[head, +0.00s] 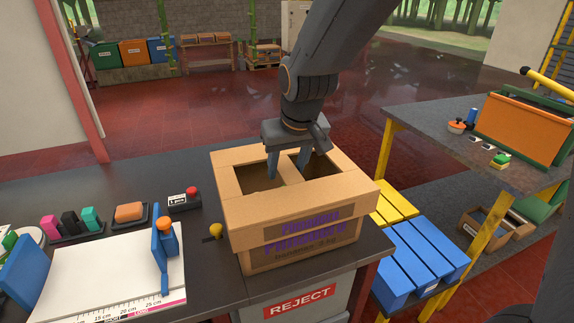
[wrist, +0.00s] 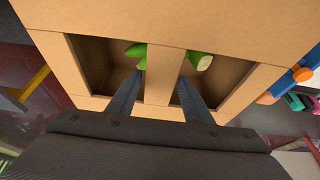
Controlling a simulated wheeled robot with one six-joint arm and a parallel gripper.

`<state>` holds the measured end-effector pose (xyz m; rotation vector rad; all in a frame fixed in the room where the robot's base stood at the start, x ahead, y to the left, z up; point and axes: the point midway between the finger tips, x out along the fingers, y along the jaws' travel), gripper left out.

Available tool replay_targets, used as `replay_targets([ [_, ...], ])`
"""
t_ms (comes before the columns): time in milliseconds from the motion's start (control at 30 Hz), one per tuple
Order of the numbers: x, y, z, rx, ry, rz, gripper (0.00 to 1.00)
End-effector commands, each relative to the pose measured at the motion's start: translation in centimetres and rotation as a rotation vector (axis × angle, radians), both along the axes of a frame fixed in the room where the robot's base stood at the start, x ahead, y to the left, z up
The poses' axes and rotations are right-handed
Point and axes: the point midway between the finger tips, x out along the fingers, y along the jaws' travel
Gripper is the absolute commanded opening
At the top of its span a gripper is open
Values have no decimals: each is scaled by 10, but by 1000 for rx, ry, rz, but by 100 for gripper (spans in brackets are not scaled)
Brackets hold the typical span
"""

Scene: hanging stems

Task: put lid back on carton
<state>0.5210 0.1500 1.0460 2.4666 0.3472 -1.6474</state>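The cardboard carton (head: 300,250) stands on the dark bench near its front right corner. Its lid (head: 300,208), a cardboard frame with two openings and a middle bar, is over the carton's top and overlaps its upper walls. Whether it is fully seated I cannot tell. My gripper (head: 289,163) reaches down from above with one finger in each opening, on either side of the bar. In the wrist view the fingers (wrist: 161,78) lie close against the bar (wrist: 165,75) and appear shut on it. Green fruit (wrist: 200,61) shows inside through both openings.
A white measuring board (head: 110,270) with blue stops lies left of the carton, with a yellow knob (head: 216,231) between. A red-button box (head: 185,200) is behind. A REJECT bin (head: 300,300) is below the bench edge. Blue slats (head: 420,262) and a grey shelf (head: 470,150) stand right.

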Motion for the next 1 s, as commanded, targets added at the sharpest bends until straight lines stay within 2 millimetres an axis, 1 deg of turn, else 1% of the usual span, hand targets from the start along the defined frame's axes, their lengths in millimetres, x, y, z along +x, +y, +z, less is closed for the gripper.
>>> replay_targets([
  [300,0,0,1,0,0,0,54],
  [433,0,0,8,0,-1,0,54],
  [500,0,0,17,1,-3,-1,54],
  [567,-3,-1,23,1,-4,-1,54],
  [633,-7,-2,34,2,-5,-1,54],
  [900,-26,-7,82,2,-6,-1,54],
  [1000,-33,-9,97,1,-5,0,54],
])
